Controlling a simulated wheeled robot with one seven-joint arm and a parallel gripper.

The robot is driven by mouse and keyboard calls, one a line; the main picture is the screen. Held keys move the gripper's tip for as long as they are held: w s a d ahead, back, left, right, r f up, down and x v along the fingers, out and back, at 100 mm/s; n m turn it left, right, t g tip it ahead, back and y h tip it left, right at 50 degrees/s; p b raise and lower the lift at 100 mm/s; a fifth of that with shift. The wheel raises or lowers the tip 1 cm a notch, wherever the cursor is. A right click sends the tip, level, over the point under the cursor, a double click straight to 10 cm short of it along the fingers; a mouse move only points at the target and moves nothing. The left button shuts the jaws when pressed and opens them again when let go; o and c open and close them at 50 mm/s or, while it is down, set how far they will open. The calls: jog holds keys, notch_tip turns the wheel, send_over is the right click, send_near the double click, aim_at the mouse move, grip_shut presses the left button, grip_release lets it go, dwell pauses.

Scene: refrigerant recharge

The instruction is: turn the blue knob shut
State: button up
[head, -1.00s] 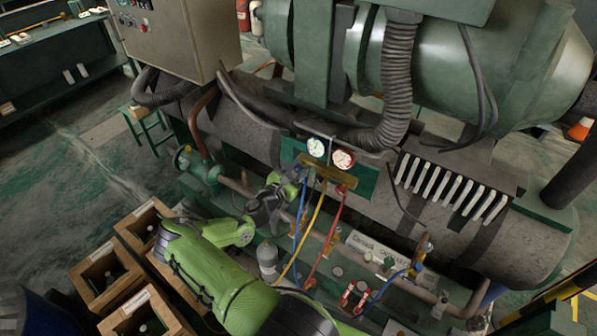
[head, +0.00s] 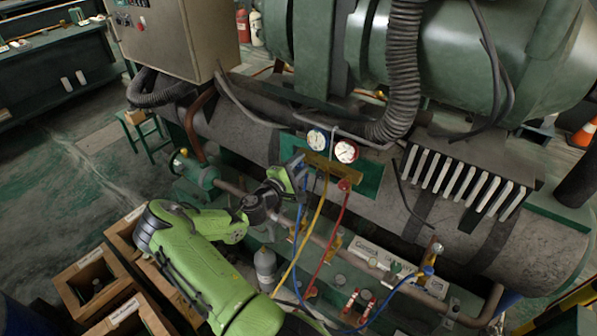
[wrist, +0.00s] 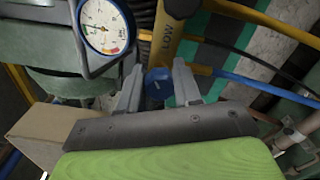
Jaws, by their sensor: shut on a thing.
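The blue knob (wrist: 157,88) is at the manifold, between my two fingers in the wrist view. My gripper (wrist: 158,87) is shut on it, one finger on each side. In the head view my gripper (head: 302,170) is at the left end of the brass manifold (head: 328,165), and it hides the blue knob there. The blue-rimmed gauge (head: 318,139) is just above; its dial also shows in the wrist view (wrist: 103,25). The yellow manifold body marked LOW (wrist: 168,35) rises beyond the knob.
A red-rimmed gauge (head: 346,151) and a red knob (head: 344,185) are at the manifold's right. Blue, yellow (head: 309,235) and red hoses hang below it. A grey cylinder (head: 265,266) stands under my arm. Wooden crates (head: 83,284) are at lower left.

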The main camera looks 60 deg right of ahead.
jog(key=m+b, duration=0.3)
jog(key=shift+s+f+m+b, duration=0.1)
jog(key=shift+f+m+b, duration=0.2)
jog(key=shift+m+b, duration=0.1)
jog(key=m+b, duration=0.2)
jog(key=b, duration=0.1)
jog(key=shift+m, duration=0.4)
jog(key=shift+r, duration=0.1)
jog(key=o, duration=1)
jog(key=shift+o, duration=0.2)
jog(key=w+a+b, duration=0.1)
jog(key=w+a, duration=0.1)
jog(key=a, duration=1.3)
jog(key=shift+w+a, duration=0.25)
jog(key=shift+a, duration=0.05)
